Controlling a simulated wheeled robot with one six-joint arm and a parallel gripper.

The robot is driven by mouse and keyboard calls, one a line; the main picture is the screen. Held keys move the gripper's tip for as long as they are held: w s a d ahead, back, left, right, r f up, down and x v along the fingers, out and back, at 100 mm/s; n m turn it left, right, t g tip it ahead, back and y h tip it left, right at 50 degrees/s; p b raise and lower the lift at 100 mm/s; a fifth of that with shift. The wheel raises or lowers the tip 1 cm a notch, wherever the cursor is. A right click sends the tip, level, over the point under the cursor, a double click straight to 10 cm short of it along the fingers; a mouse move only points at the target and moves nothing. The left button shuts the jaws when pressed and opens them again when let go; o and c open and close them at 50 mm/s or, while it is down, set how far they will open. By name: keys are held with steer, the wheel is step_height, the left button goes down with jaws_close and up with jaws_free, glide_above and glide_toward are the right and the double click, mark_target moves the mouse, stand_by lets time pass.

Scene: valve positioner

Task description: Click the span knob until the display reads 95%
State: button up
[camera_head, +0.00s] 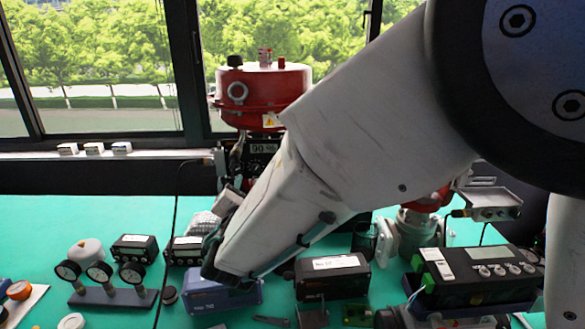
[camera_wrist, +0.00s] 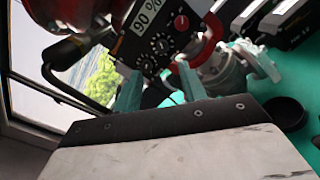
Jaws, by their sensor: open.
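The valve positioner (camera_wrist: 165,38) has a black face with a display (camera_wrist: 147,14) reading 90 %. In the head view the display (camera_head: 263,148) reads the same, and my arm covers most of the face below it. In the wrist view the face carries a red knob (camera_wrist: 181,22) and several small grey knobs (camera_wrist: 160,45). I cannot read their labels, so I cannot tell which is the span knob. My gripper (camera_wrist: 157,84) is open and empty, its two teal fingers pointing toward the lower part of the face. I see no contact with a knob.
A red actuator (camera_head: 262,92) stands above the positioner, before the window. A pipe valve (camera_wrist: 220,72) stands beyond my fingers. The teal bench (camera_head: 120,215) holds gauges (camera_head: 100,272), a blue box (camera_head: 225,296), a black box (camera_head: 332,277) and a black instrument (camera_head: 478,275).

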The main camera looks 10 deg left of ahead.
mark_target(255, 169)
steer(key=x, duration=0.8)
steer(key=shift+d, duration=0.4)
steer(key=shift+c, duration=0.3)
jaws_close()
steer(key=shift+a, duration=0.25)
steer(key=shift+d+m, duration=0.2)
steer(key=shift+m, duration=0.1)
